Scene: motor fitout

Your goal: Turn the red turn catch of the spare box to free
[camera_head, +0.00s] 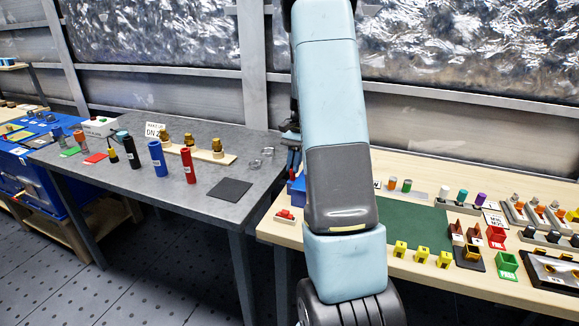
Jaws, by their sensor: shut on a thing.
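My gripper (292,160) shows only in part, small and dark, left of my large pale-blue arm link. It points down just above a blue block (297,187) on the light wood table, which may be the spare box. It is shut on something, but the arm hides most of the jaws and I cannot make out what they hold. A small red piece (285,213) on a pale base lies at the table's left edge, in front of the blue block and apart from the gripper. I cannot tell whether it is the red turn catch.
The wood table (270,232) holds a green mat (425,226), yellow pieces (422,254), a green holder (507,265) and several small cylinders to the right. A grey table (115,180) at left carries a blue cylinder (158,158), a red cylinder (187,165) and a dark pad (229,190).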

